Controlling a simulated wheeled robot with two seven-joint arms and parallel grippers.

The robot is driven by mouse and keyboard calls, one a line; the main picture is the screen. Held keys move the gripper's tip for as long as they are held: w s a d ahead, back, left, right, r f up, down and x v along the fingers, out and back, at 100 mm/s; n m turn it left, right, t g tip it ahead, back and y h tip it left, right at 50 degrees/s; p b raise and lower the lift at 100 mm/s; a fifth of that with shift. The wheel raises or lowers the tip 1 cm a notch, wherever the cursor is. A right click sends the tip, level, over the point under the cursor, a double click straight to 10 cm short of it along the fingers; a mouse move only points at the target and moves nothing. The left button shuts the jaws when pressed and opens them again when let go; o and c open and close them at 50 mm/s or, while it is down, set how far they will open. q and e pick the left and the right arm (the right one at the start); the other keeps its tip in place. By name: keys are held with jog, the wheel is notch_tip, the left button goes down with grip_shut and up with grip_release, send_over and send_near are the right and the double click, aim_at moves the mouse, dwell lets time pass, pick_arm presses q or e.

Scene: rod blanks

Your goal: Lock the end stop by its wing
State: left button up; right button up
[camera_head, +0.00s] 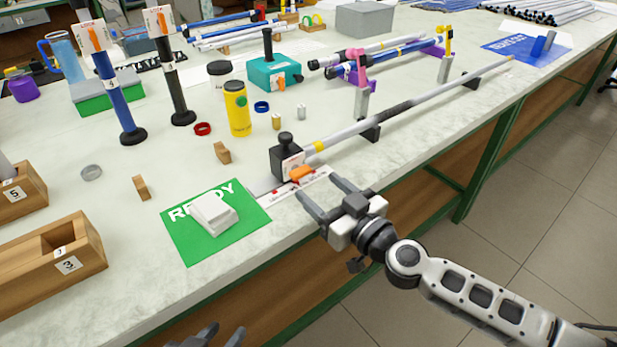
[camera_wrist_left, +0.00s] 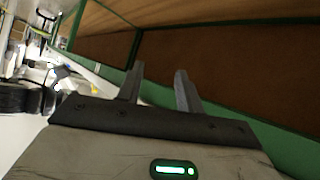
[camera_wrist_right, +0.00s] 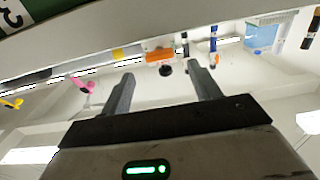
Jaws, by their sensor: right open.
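The end stop (camera_head: 287,158) is a black block with a round black knob on top, at the near end of a long grey rod (camera_head: 400,108) by the table's front edge. Its orange wing (camera_head: 301,173) sticks out at the front, low on the block. In the right wrist view the wing (camera_wrist_right: 160,55) shows between and beyond the fingertips. My right gripper (camera_head: 318,187) is open and empty, just in front of the wing and apart from it. My left gripper (camera_head: 215,338) shows only partly at the bottom edge; in the left wrist view its fingers (camera_wrist_left: 160,78) are apart and empty.
A green READY mat (camera_head: 180,232) with a white block (camera_head: 213,214) lies left of the end stop. Wooden boxes (camera_head: 80,260) stand at the left. A yellow bottle (camera_head: 237,108), a teal block (camera_head: 272,72) and upright rods stand behind. Open floor lies right of the table.

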aim_at(304, 174)
jog(key=x, duration=0.4)
jog(key=shift+b, duration=0.3)
jog(key=shift+w+a, duration=0.2)
jog(key=shift+w, duration=0.1)
pick_arm(q)
jog(key=shift+w+d, duration=0.1)
jog(key=shift+w, duration=0.05)
jog(key=shift+r, duration=0.1)
pick_arm(e)
jog(key=c, duration=1)
jog(key=shift+r+m+p, duration=0.1)
jog(key=shift+m+p, duration=0.5)
jog(key=shift+p, duration=0.05)
jog(key=shift+m+p, duration=0.4)
jog(key=shift+m, duration=0.5)
pick_arm(q)
jog(key=shift+a+r, duration=0.2)
jog(key=shift+r, duration=0.05)
pick_arm(e)
jog(key=shift+m, duration=0.7)
